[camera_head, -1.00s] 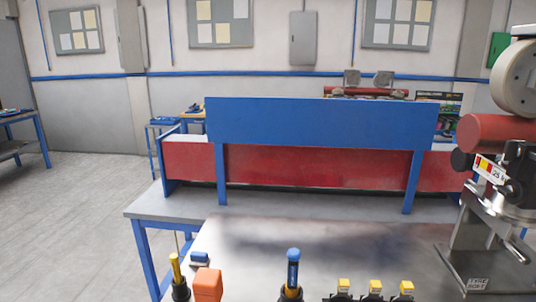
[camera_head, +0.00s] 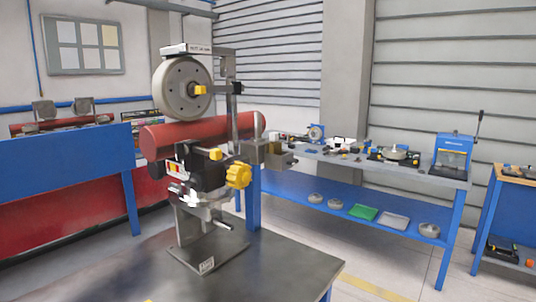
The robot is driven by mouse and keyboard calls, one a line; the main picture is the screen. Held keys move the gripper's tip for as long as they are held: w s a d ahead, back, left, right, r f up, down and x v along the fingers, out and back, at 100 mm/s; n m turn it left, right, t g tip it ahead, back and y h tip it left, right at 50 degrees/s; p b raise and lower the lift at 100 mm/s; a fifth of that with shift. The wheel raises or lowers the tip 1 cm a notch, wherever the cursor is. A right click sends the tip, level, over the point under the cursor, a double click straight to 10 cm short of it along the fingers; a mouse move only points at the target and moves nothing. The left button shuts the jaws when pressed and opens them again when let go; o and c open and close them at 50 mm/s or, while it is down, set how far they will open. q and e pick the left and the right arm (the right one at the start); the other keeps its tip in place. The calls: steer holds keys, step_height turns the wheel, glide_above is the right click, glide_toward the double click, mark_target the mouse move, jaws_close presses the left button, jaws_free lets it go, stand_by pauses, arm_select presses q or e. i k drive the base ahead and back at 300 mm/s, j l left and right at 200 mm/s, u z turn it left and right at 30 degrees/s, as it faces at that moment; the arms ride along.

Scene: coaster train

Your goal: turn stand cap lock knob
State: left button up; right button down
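A metal stand (camera_head: 190,238) stands on the dark metal table at left of centre. It carries a grey wheel (camera_head: 183,88) at the top and a red cylinder (camera_head: 195,137) lying across it. A large yellow star-shaped knob (camera_head: 239,175) is on its right side, below the cylinder. A smaller yellow knob (camera_head: 199,90) is at the wheel's hub, and another small yellow knob (camera_head: 215,154) is just under the cylinder. I cannot tell which of these is the cap lock knob. Neither of my grippers is in view.
The dark table top (camera_head: 245,262) is bare around the stand's base. A blue and red bench (camera_head: 65,165) is close on the left. A long blue-framed workbench (camera_head: 400,170) with several tools stands behind at right. Open floor lies between the tables.

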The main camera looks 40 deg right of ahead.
mark_target(192, 183)
steer(key=z, duration=1.1)
